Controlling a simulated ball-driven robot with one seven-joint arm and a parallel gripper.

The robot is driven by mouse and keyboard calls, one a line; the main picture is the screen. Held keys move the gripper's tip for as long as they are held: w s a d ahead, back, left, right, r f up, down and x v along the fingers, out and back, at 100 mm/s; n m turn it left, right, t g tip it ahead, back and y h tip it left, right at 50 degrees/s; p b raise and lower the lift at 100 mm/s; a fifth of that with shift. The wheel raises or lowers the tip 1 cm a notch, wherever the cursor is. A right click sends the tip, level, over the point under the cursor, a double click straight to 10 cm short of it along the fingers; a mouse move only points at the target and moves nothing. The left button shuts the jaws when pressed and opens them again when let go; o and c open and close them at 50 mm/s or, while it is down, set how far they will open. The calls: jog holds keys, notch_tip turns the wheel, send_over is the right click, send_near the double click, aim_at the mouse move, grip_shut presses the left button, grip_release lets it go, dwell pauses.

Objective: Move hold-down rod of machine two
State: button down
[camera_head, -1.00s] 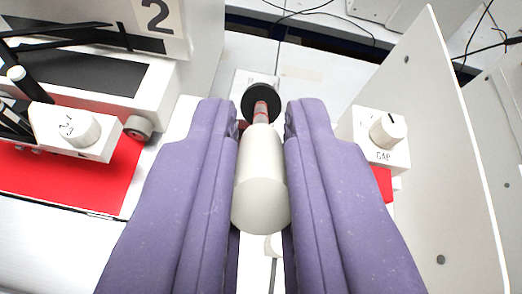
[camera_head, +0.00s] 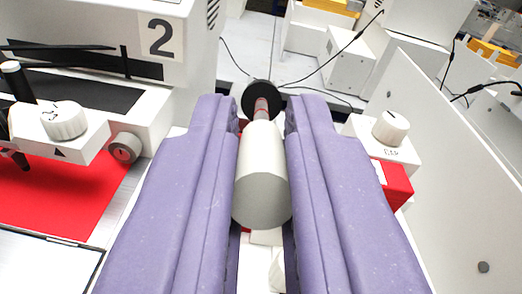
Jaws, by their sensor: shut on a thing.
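My gripper (camera_head: 263,120), with two purple fingers, is shut on a cream-white cylindrical handle (camera_head: 262,180). The handle continues into a thin grey-and-red shaft and a round black disc (camera_head: 261,96) at its far end. I take this to be the hold-down rod, and it points away from me between the fingers. Machine two (camera_head: 110,38), a white plotter with a "2" label (camera_head: 160,37), stands on the left. Its lower part holds a red sheet (camera_head: 60,195) and a white knob (camera_head: 64,119). What lies under the fingers is hidden.
A white box with a knob (camera_head: 390,127) and a red block (camera_head: 393,183) stand right of my gripper. A tall white panel (camera_head: 450,150) closes off the right side. White boxes and black cables (camera_head: 335,60) lie beyond.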

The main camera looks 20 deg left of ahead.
jog(key=c, duration=1.1)
grip_release()
jog(key=p+v, duration=0.1)
jog(key=v, duration=0.6)
jog(key=shift+s+d+p, duration=0.2)
jog(key=shift+s+p, duration=0.15)
jog(key=shift+p, duration=0.05)
